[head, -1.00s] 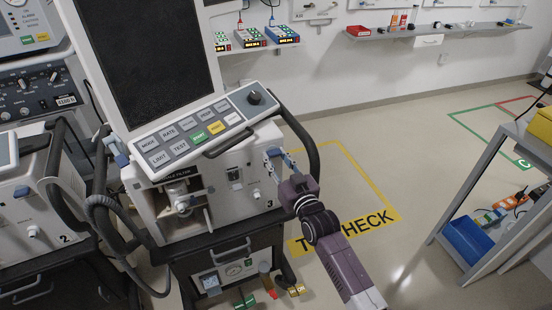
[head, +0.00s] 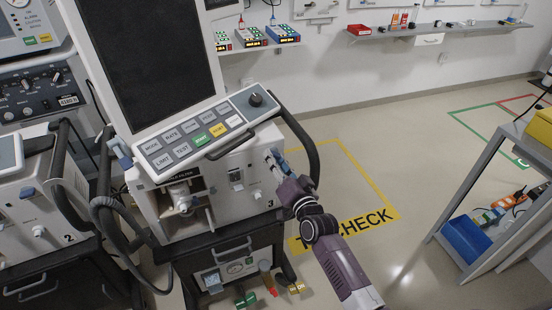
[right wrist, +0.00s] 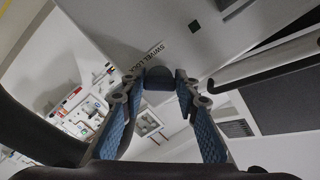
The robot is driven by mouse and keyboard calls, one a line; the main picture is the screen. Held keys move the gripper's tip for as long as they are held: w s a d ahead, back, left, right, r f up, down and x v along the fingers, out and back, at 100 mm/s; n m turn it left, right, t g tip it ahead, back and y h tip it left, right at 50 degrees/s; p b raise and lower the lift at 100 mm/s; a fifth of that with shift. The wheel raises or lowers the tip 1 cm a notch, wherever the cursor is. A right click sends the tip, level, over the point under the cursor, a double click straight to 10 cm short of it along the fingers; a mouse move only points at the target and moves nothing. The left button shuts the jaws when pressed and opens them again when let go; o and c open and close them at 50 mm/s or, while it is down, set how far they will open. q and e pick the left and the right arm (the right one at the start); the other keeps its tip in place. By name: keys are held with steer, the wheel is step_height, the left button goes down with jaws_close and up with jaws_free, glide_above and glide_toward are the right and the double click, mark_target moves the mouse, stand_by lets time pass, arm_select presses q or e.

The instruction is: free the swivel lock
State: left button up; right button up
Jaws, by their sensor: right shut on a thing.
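The swivel lock is a dark rounded knob (right wrist: 160,78) beside a printed "SWIVEL LOCK" label on a light grey housing in the right wrist view. My right gripper (right wrist: 158,88) has its blue-padded fingers on either side of the knob and is shut on it. In the head view the right gripper (head: 275,161) is at the right side of ventilator 3 (head: 238,178), under the tilted control panel (head: 200,137). The knob is hidden there by the panel and fingers. My left gripper is out of view.
A large dark screen (head: 140,60) rises above the panel. A black handle (head: 310,150) curves down just right of my gripper. Ventilator 2 (head: 40,210) stands at the left. A grey rack with a blue bin (head: 465,240) stands at the right, with clear floor between.

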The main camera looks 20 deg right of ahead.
steer(key=shift+r+m, duration=0.15)
steer(key=shift+m, duration=4.85)
steer(key=o, duration=1.1)
steer(key=shift+o, duration=0.2)
steer(key=s+d, duration=0.1)
steer(key=s, duration=1.1)
steer(key=shift+d, duration=0.1)
